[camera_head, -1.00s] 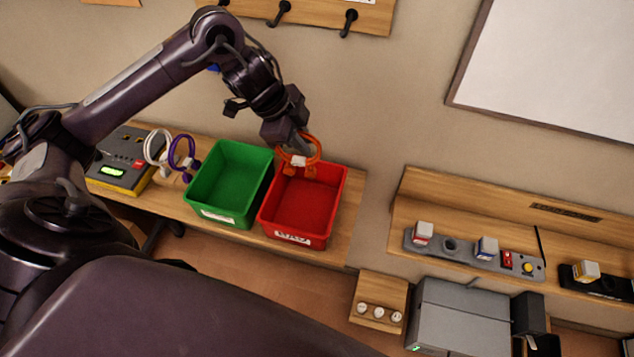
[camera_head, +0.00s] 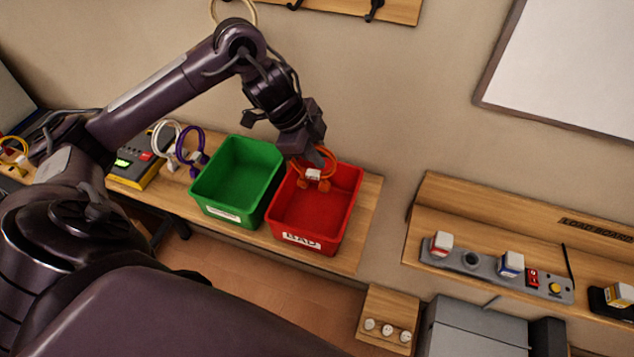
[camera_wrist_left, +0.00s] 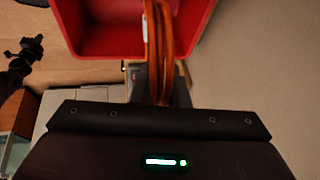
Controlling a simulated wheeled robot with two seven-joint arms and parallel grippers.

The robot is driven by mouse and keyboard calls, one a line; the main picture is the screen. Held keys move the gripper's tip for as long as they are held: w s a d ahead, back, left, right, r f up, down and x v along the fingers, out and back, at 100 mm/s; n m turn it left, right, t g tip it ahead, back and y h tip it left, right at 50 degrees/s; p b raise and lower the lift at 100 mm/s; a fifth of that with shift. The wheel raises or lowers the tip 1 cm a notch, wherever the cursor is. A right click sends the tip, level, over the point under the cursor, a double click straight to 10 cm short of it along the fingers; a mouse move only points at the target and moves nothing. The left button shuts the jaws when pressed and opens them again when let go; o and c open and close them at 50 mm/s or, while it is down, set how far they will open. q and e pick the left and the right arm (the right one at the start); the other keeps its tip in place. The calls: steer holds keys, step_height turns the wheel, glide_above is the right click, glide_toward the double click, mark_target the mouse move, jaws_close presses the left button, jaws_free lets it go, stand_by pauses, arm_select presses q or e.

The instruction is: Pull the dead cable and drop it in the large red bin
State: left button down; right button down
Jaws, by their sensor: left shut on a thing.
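My left gripper (camera_head: 318,158) is shut on an orange coiled cable (camera_head: 327,169) with a white tag and orange ends. It holds the cable over the back part of the red bin (camera_head: 312,243), whose front label reads "BAD". In the left wrist view the orange cable (camera_wrist_left: 158,45) hangs between the fingers, with the red bin (camera_wrist_left: 95,52) beyond it. I cannot tell whether the cable touches the inside of the bin. My right gripper is not in view.
A green bin (camera_head: 238,180) stands directly left of the red bin. A white cable (camera_head: 165,135), a purple cable (camera_head: 190,150) and a tester box (camera_head: 135,166) are further left on the wooden bench. A load board shelf (camera_head: 490,240) is at the right.

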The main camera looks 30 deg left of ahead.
arm_select(q)
steer(key=c, duration=1.8)
jaws_free()
steer(key=o, duration=0.5)
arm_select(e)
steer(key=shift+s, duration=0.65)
arm_select(q)
steer(key=v, duration=0.7)
steer(key=shift+s+a+r+p, duration=0.1)
steer(key=shift+r+p, duration=0.25)
steer(key=shift+p, duration=0.05)
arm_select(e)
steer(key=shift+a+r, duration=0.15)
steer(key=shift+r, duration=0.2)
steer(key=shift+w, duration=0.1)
